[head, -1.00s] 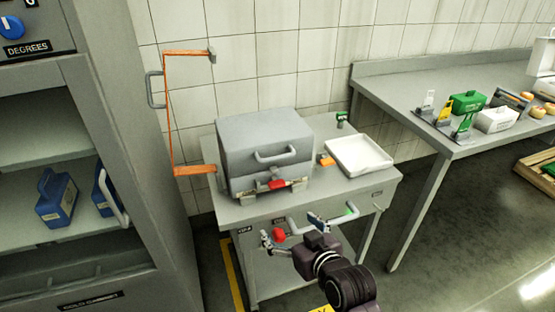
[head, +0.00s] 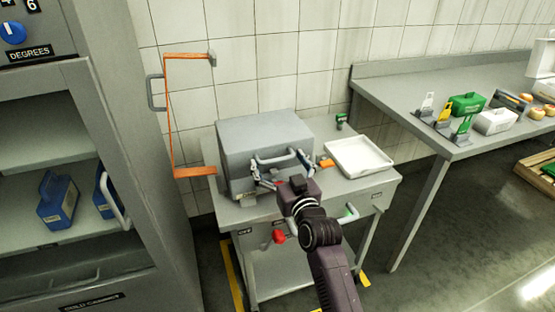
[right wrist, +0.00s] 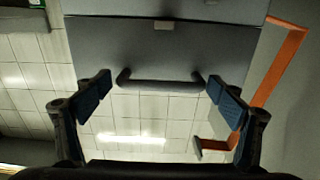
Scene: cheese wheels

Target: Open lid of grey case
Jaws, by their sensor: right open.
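The grey case (head: 235,150) stands closed on a small grey cart, with a bar handle (head: 270,158) on the front of its lid. My right gripper (head: 277,170) is in front of the case, its fingers spread on either side of the handle. In the right wrist view the gripper (right wrist: 158,92) is open and empty, and the handle (right wrist: 160,86) lies between its blue-padded fingertips, apart from both. My gripper and arm hide most of the case's lower front and its red latch. My left gripper is not in view.
The cart (head: 330,189) also carries a white tray (head: 358,156) right of the case. An orange frame (head: 168,115) is on the left by the wall. An open cabinet (head: 75,145) stands at the left, a long bench (head: 400,100) at the right.

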